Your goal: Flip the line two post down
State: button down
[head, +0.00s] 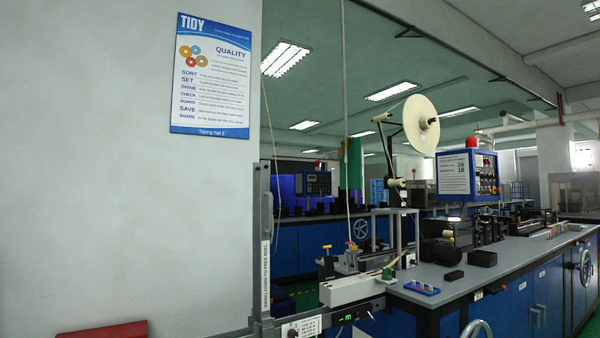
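A tall grey post (263,215) stands upright at the near left end of the blue bench line, in front of the pale wall. My gripper is not in view.
A grey-topped blue bench (450,300) runs right, carrying a white block (350,289), black machine parts and a blue control box (467,175) with a red lamp. A cream tape reel (421,123) stands above. A red object (103,331) is low left. A poster (211,75) hangs on the wall.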

aim_at(262, 200)
jog(key=i+l, duration=0.15)
jog(key=i, duration=0.2)
jog(key=i+l, duration=0.15)
jog(key=i, duration=0.2)
jog(key=i+l, duration=0.15)
jog(key=i, duration=0.2)
